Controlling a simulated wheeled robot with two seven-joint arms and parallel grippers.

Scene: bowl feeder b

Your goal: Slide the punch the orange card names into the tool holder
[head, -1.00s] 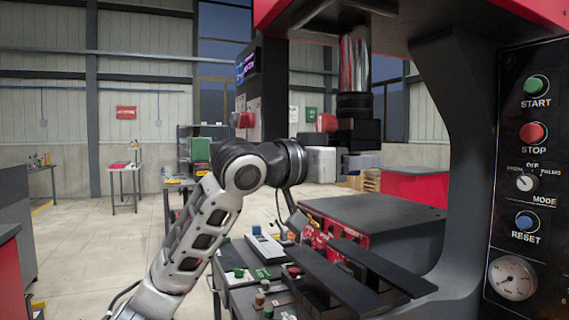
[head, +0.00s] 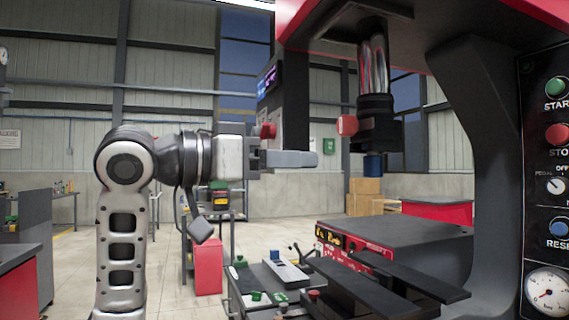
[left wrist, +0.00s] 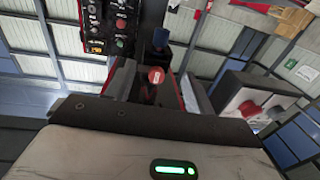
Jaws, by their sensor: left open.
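The tool holder (head: 376,132) is the black block under the press's shiny ram. A dark blue cylinder (head: 373,167), which looks like a punch, hangs upright right under it. A blue end (left wrist: 160,38) also shows at the dark holder in the left wrist view. How deep it sits in the holder cannot be told. My left gripper (head: 305,160) is open and empty, pointing right, to the left of the holder and apart from it. My right gripper is not in view. I cannot make out an orange card.
A side bench holds a grey block (head: 290,272) and several small green and red-topped pieces. Two dark rails (head: 350,285) stick out before the press bed (head: 395,238). A red knob (head: 347,125) juts left of the holder. The control panel (head: 545,190) stands at the right.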

